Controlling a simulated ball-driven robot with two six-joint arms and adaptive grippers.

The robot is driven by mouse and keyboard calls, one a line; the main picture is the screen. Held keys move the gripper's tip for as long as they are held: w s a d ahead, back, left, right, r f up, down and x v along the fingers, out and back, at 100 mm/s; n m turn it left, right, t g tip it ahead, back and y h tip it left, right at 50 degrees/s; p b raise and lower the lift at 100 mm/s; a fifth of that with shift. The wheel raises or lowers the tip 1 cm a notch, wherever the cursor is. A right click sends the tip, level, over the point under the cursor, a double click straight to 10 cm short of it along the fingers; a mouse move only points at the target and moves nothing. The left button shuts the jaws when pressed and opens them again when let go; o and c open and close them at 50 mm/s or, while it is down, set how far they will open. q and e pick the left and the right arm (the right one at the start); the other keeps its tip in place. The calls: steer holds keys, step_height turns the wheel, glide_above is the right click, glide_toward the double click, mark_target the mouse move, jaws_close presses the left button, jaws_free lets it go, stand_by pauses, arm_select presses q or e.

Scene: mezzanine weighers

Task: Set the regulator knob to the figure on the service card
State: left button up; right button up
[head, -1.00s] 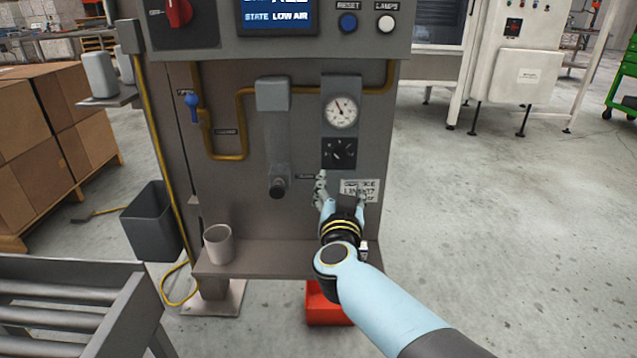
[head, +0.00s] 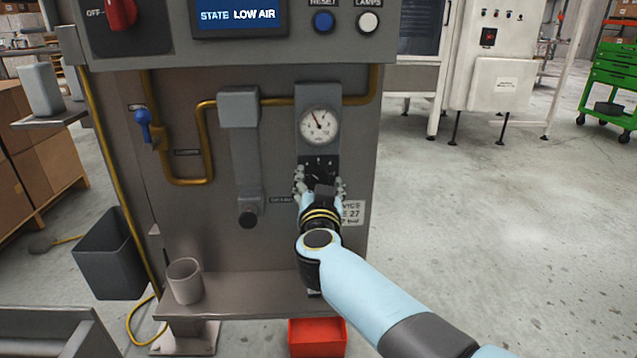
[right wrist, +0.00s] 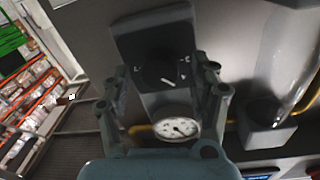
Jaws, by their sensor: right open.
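The regulator knob (head: 320,167) is black, on a dark plate right below the round white gauge (head: 319,126). In the right wrist view the knob (right wrist: 165,68) shows a white pointer line and small white marks, too small to read. My right gripper (head: 320,185) is open in front of the knob's lower part. Its fingers stand on either side of the knob plate in the wrist view (right wrist: 160,75); I cannot tell whether they touch. The white service card (head: 354,213) is partly hidden behind my right gripper; "27" shows on it. My left gripper is out of view.
A display (head: 238,16) above reads "STATE LOW AIR". A cup (head: 185,281) stands on the shelf (head: 245,297), with a red bin (head: 317,338) below. Floor at right is clear.

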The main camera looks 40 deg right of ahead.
steer(key=shift+c, duration=1.1)
steer(key=c, duration=0.9)
